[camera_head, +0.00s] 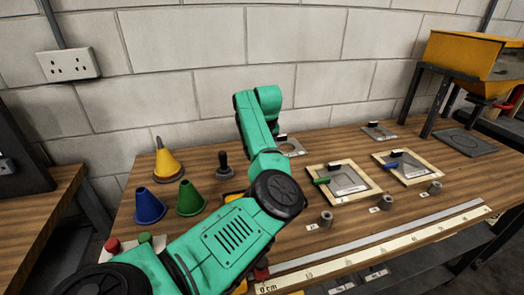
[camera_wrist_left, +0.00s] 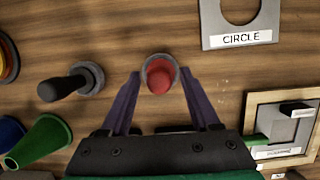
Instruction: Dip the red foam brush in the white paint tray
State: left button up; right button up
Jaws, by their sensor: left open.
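A round red top, which may be the handle of the red foam brush (camera_wrist_left: 160,78), sits in a grey ring-shaped holder (camera_wrist_left: 147,70) in the left wrist view. My left gripper (camera_wrist_left: 160,88) is open, with its two purple fingers on either side of the holder; whether they touch it I cannot tell. In the head view my green arm hides this spot and the gripper. Two wood-framed trays (camera_head: 312,197) (camera_head: 376,157) with pale grey panels stand right of my arm. Which one, if either, is the white paint tray I cannot tell. My right gripper is not in view.
A black-handled tool (camera_wrist_left: 66,87) stands left of the gripper. A plate marked CIRCLE (camera_wrist_left: 210,30) lies above right. Blue (camera_head: 150,206), green (camera_head: 190,198) and yellow (camera_head: 168,165) cones stand left. Several small grey cylinders (camera_head: 327,219) and a long ruler (camera_head: 375,258) line the front.

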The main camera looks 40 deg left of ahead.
pick_arm(q)
jog(key=shift+c, duration=0.9)
grip_shut()
jog(key=shift+r+p, duration=0.9)
jog(key=shift+r, duration=0.9)
